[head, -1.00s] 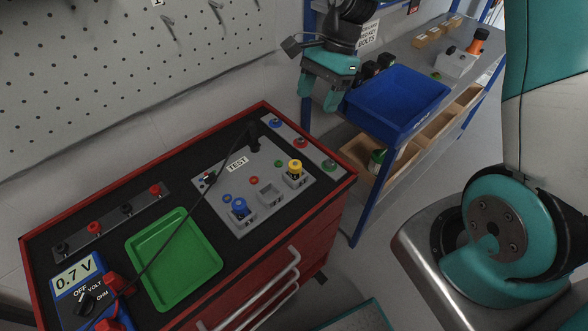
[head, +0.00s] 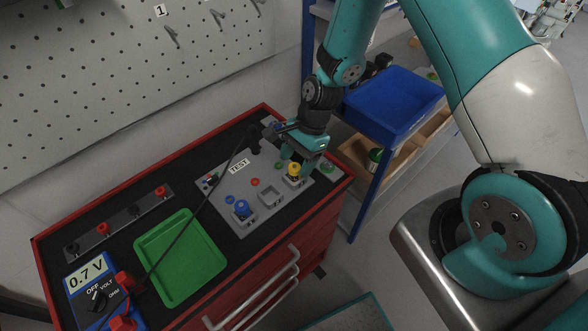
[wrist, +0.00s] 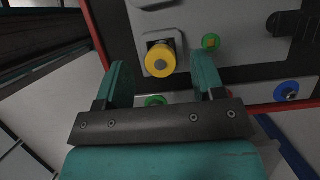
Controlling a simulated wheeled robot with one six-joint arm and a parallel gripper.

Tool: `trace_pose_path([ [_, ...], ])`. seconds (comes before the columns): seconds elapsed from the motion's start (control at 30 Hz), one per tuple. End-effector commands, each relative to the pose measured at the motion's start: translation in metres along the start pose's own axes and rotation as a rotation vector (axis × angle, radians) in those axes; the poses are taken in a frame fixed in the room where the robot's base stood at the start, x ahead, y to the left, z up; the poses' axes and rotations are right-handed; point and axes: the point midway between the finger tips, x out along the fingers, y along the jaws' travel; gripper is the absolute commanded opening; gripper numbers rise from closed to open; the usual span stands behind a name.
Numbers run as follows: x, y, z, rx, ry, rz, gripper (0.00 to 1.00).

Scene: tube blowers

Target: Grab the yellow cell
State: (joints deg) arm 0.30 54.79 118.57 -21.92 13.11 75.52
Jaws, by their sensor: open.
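The yellow cell (head: 293,170) stands in a grey socket at the right end of the TEST panel (head: 218,189). In the wrist view the yellow cell (wrist: 160,60) shows its round yellow end with a dark centre. It lies between the lines of my fingers, a little beyond the fingertips. My gripper (head: 297,165) is over the right end of the panel, right at the cell. In the wrist view my gripper (wrist: 161,72) has its two teal fingers apart, with nothing held. Whether a finger touches the cell cannot be told.
A blue cell (head: 242,208) stands in another socket on the panel, with an empty socket (head: 270,195) between. A green tray (head: 181,258) and a meter reading 0.7 V (head: 97,290) lie to the left. A dark cable crosses the cart top. A blue bin (head: 393,103) stands on the shelf behind.

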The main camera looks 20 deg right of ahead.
Motion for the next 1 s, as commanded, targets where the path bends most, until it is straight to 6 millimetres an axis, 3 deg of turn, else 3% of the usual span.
trace_pose_path([
  [0.2, 0.021, 0.000, 0.001, 0.000, 0.000, 0.000, 0.63],
  [0.4, 0.022, 0.000, 0.000, 0.000, 0.001, -0.001, 0.63],
  [0.43, 0.022, 0.000, 0.000, 0.000, 0.000, -0.001, 0.60],
  [0.67, 0.022, 0.000, 0.000, 0.000, 0.000, 0.000, 0.07],
  [1.0, 0.019, -0.001, 0.001, -0.001, 0.001, -0.002, 0.07],
])
